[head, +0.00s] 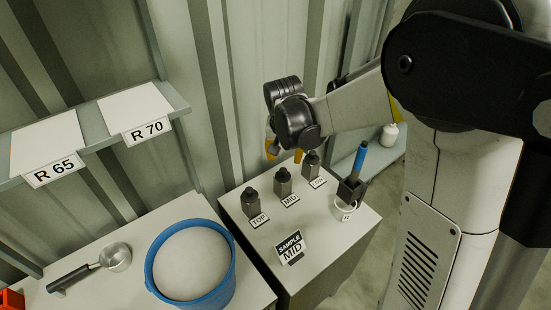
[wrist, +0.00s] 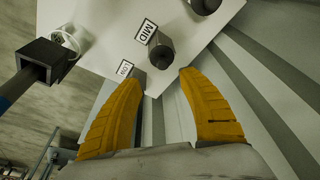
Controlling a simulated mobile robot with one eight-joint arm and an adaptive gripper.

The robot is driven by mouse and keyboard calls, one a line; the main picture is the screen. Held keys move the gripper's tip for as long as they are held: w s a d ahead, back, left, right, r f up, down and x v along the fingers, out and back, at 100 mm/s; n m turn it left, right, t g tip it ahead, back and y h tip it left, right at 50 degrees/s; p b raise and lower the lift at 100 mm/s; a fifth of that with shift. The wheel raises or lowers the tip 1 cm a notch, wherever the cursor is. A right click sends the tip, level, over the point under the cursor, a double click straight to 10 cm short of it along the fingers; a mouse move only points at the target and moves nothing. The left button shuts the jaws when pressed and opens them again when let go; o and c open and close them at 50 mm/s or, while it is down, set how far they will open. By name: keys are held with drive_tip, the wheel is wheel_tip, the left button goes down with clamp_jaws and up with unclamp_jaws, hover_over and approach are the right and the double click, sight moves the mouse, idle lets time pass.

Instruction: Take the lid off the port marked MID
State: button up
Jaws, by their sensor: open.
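The MID port (head: 283,186) is a grey upright block with a dark lid (head: 282,173) on top, the middle one of three on the white cabinet top. In the wrist view the MID port (wrist: 160,52) shows as a dark round shape beside its MID label, just beyond the fingertips. My gripper (head: 285,153) is above and behind the row of ports in the head view. In the wrist view my gripper (wrist: 157,79) has its two yellow fingers spread, with nothing held between them. The lid appears seated on its port.
The TOP port (head: 250,204) and a third port (head: 310,164) flank MID. A sign (head: 291,246) reads SAMPLE MID. A blue-handled tool (head: 360,158) stands in a dark holder by a white cup (head: 345,212). A blue bucket (head: 227,272) and scoop (head: 115,257) are at left.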

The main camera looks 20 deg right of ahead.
sight(283, 170)
drive_tip(key=b+x, duration=0.1)
drive_tip(key=x, duration=0.3)
drive_tip(key=shift+s+f, duration=0.1)
drive_tip(key=shift+f, duration=0.1)
drive_tip(key=b+x, duration=0.1)
drive_tip(key=x, duration=0.1)
drive_tip(key=b+x, duration=0.2)
drive_tip(key=x, duration=0.1)
drive_tip(key=shift+w+a+f, duration=0.25)
drive_tip(key=shift+f, duration=0.1)
drive_tip(key=shift+r, duration=0.1)
clamp_jaws()
